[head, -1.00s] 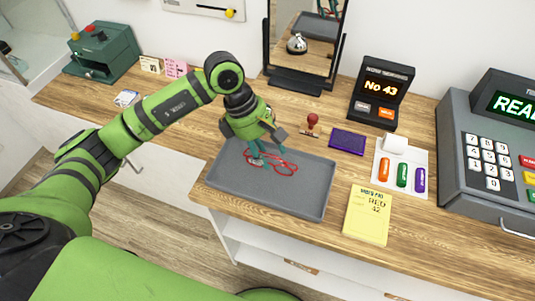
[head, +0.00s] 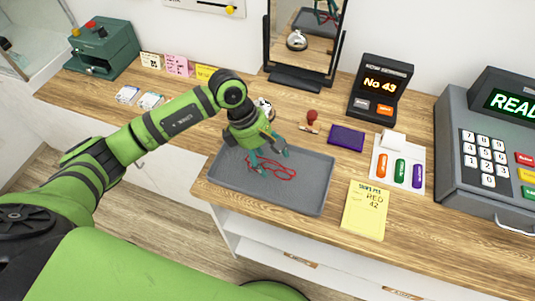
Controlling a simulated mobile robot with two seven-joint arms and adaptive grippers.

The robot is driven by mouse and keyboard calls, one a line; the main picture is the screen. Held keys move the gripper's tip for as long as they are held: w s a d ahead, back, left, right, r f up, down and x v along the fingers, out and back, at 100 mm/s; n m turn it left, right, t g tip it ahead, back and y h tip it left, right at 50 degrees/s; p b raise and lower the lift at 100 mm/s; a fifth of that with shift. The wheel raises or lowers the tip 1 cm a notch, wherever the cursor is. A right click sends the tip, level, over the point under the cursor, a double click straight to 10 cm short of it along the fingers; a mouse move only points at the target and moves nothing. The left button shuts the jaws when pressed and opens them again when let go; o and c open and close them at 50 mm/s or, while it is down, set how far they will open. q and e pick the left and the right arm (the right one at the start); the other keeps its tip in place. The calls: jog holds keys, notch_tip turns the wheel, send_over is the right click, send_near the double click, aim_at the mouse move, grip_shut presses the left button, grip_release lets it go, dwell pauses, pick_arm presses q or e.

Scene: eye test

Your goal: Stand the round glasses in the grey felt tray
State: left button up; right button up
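A pair of glasses with a thin red frame (head: 283,174) lies in the grey felt tray (head: 306,194), left of its middle. Part of the frame is hidden by my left gripper, and I cannot clearly tell the lens shape. My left gripper (head: 268,158) is just above the glasses, pointing down into the tray. Its teal fingers are spread apart, and nothing is visibly clamped between them. My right gripper is not in view.
Behind the tray are a mirror (head: 300,73), a partly hidden silver bell (head: 264,106), a red stamp (head: 312,117) and a purple pad (head: 346,138). Right are a yellow note (head: 365,212), a number display (head: 380,84), a marker tray (head: 399,148) and a till (head: 460,120).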

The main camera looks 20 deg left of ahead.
pick_arm(q)
jog(key=shift+r, duration=0.1)
jog(key=shift+a+r, duration=0.1)
jog(key=shift+r, duration=0.1)
jog(key=b+v, duration=0.3)
jog(key=v, duration=0.8)
jog(key=shift+r, duration=0.35)
